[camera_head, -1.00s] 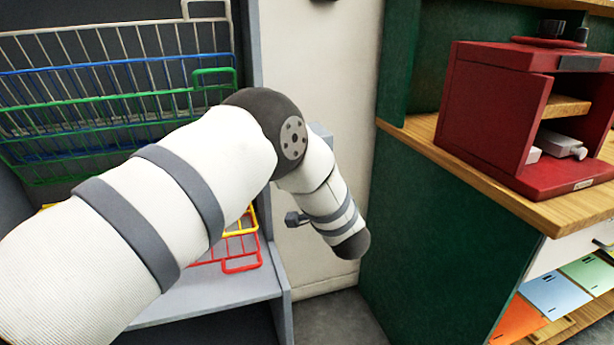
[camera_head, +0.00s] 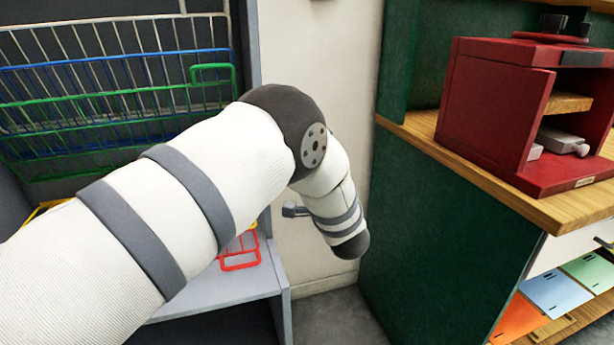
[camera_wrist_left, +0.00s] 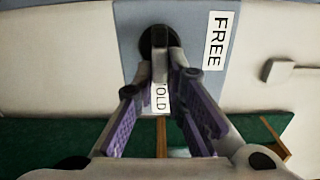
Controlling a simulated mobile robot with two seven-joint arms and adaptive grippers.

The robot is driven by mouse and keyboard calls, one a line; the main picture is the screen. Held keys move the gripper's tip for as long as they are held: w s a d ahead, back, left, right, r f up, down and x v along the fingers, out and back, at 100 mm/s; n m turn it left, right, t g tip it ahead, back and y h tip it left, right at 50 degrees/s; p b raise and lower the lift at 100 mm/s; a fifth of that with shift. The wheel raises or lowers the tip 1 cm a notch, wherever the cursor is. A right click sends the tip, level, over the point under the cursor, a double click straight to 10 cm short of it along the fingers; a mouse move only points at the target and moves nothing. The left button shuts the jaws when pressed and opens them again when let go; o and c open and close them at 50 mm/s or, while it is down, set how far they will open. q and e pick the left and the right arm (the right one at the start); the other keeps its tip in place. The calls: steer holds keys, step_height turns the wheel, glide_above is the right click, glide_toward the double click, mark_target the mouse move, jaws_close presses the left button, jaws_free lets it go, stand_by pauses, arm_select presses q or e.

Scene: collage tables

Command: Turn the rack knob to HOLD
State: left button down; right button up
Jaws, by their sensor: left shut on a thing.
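In the left wrist view the black round knob (camera_wrist_left: 157,37) sits on a blue-grey plate (camera_wrist_left: 195,75) on the wall. Its grey bar (camera_wrist_left: 160,68) points down the picture, towards a white label (camera_wrist_left: 161,98) of which "OLD" can be read; the first letter is covered. A white FREE label (camera_wrist_left: 221,41) is to the right of the knob. My left gripper (camera_wrist_left: 160,83) has its purple-padded fingers on either side of the bar and is shut on the knob. In the head view my bent left arm hides the knob and the gripper. My right gripper is not in view.
In the head view wire baskets (camera_head: 110,85) stand on the left. A red open cabinet (camera_head: 490,95) rests on a wooden counter (camera_head: 555,213) at the right, above a green panel (camera_head: 440,240). A small grey fitting (camera_head: 292,210) shows beside my arm.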

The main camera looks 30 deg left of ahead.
arm_select(q)
steer(key=shift+f, duration=0.1)
steer(key=c, duration=1.6)
jaws_free()
steer(key=shift+s, duration=0.1)
steer(key=shift+c, duration=0.2)
steer(key=v, duration=1.2)
